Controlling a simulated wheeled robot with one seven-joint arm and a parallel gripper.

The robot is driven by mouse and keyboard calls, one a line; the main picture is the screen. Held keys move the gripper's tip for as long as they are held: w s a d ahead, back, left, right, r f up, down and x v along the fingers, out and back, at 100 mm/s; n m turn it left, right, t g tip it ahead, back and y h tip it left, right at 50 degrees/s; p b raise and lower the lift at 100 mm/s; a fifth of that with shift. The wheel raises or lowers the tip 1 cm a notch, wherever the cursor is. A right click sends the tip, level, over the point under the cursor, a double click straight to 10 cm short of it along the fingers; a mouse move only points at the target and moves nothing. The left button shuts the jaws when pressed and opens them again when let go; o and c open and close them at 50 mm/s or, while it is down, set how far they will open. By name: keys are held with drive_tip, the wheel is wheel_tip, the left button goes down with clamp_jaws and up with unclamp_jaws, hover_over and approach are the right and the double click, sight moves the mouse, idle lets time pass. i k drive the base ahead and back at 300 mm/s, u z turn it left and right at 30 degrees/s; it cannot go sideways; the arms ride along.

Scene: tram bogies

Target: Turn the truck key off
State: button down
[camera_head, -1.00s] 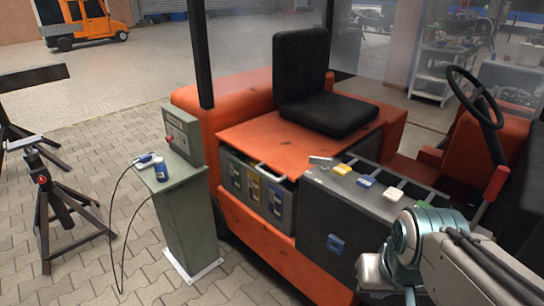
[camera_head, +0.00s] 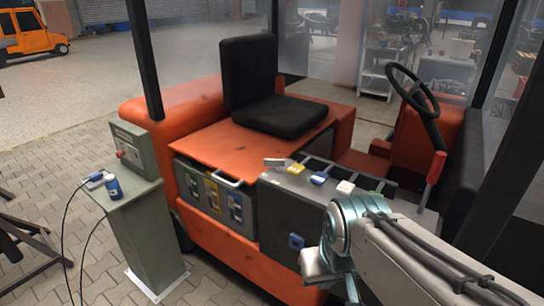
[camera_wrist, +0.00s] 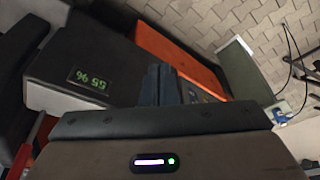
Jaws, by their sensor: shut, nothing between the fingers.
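The truck is an orange vehicle (camera_head: 200,100) with a black seat (camera_head: 250,75) and a black steering wheel (camera_head: 410,88). No key can be made out in either view. My gripper (camera_wrist: 172,82) shows in the wrist view as dark, shut fingers with nothing between them. Its fingertips are near a dark panel with a green digital display (camera_wrist: 88,78), which lies to the left of them. In the head view my arm comes in from the lower right, in front of the grey battery box (camera_head: 290,215); my fingers are not seen there.
A green cabinet (camera_head: 150,225) with a control box (camera_head: 130,150) and a blue plug (camera_head: 113,187) stands left of the truck; cables hang down from it. A red-handled lever (camera_head: 436,167) stands under the steering wheel. Paved floor (camera_head: 75,150) is free at the left.

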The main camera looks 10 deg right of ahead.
sight(280, 164)
drive_tip(key=u, duration=0.4)
drive_tip(key=i, duration=1.05)
drive_tip(key=z, duration=0.1)
